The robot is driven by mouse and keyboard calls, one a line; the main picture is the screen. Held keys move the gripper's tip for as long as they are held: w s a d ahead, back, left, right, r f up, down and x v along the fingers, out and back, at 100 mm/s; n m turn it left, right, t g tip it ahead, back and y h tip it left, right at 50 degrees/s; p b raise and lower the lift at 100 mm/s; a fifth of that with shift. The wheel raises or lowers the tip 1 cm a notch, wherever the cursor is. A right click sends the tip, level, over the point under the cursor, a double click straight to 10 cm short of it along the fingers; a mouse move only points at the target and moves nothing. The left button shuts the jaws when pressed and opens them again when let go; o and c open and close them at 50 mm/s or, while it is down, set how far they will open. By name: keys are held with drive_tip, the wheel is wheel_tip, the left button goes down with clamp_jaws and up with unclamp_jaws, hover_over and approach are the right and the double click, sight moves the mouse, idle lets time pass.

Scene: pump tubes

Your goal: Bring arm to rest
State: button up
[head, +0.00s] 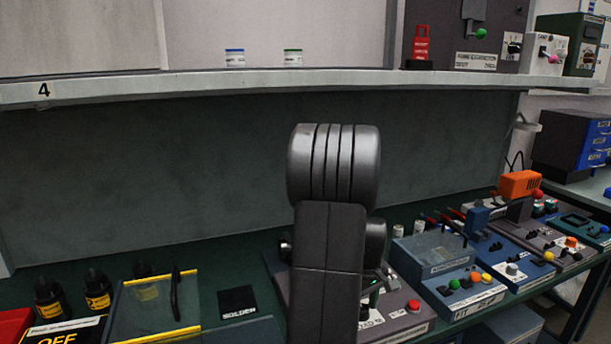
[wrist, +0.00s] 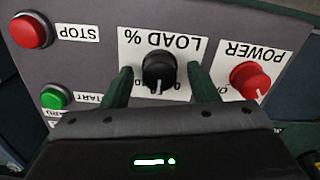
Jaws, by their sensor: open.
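In the wrist view, my gripper (wrist: 161,72) is open, with its two dark green fingers on either side of the black LOAD % knob (wrist: 158,72). Small gaps seem to show between the fingers and the knob, but I cannot tell if either touches. The knob is on a grey control panel (wrist: 95,45), whose labels appear upside down. In the head view, my arm stands in the middle and hides most of the gripper and part of the grey control box (head: 415,325) below it.
The panel also has a red POWER knob (wrist: 250,80), a red STOP button (wrist: 30,31) and a green START button (wrist: 54,97). A shelf (head: 200,84) crosses above the bench. A yellow-edged case (head: 140,300) stands left; blue boxes (head: 465,300) stand right.

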wheel_tip(320, 180, up, 13)
drive_tip(key=shift+f, duration=0.15)
idle(0.4)
